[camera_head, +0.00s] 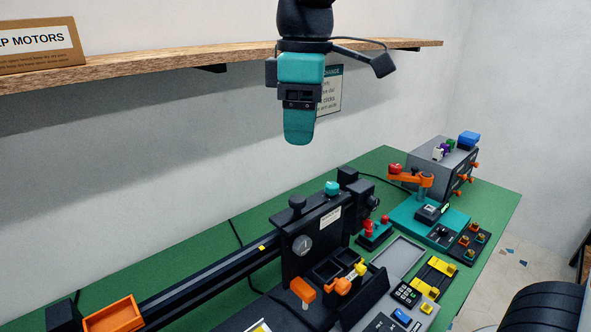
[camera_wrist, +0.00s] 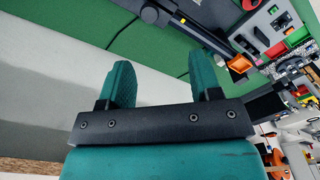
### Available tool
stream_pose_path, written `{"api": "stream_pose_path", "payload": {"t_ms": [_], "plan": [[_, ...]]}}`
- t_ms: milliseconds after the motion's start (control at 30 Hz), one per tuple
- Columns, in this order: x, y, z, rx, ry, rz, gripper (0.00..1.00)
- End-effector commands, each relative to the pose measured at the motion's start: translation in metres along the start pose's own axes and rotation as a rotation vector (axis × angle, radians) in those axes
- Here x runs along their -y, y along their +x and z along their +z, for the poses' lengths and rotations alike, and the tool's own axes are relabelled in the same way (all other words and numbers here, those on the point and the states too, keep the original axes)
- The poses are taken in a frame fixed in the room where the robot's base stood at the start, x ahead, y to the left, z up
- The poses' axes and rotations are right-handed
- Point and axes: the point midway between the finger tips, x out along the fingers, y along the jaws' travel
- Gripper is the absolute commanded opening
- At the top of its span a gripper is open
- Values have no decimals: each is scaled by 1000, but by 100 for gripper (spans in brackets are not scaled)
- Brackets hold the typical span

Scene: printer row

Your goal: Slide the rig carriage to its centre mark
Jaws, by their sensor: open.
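A long black rail (camera_head: 205,286) runs from the lower left to a tall black block (camera_head: 318,238) with a round dial, a white label and a teal knob on top. This block looks like the rig carriage, but I cannot tell for certain. It is at the rail's right part. A small yellow mark (camera_head: 262,248) is on the rail, left of the block; a yellow mark also shows in the wrist view (camera_wrist: 183,20). My gripper (camera_head: 298,138) is high above the bench, near the wall, touching nothing. In the wrist view its teal fingers (camera_wrist: 163,68) are apart and empty.
A wooden shelf (camera_head: 190,64) with a cardboard box (camera_head: 40,45) runs along the wall behind my gripper. An orange tray (camera_head: 115,315) is at the rail's left. Right of the block, the green bench (camera_head: 490,205) holds a teal fixture (camera_head: 410,213) and a grey box (camera_head: 455,160).

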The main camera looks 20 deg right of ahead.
Motion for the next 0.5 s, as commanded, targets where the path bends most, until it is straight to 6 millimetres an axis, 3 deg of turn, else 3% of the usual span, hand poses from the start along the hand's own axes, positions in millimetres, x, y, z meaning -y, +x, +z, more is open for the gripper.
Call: {"api": "stream_pose_path", "payload": {"t_ms": [33, 100, 200, 367, 500], "plan": [[-9, -19, -5, 12, -22, 2, 58], [-15, -30, -8, 24, -45, 0, 58], [-19, -31, -9, 33, -61, -3, 58], [-19, -10, -7, 36, -63, -6, 58], [-19, 21, -6, 37, -62, -7, 58]]}}
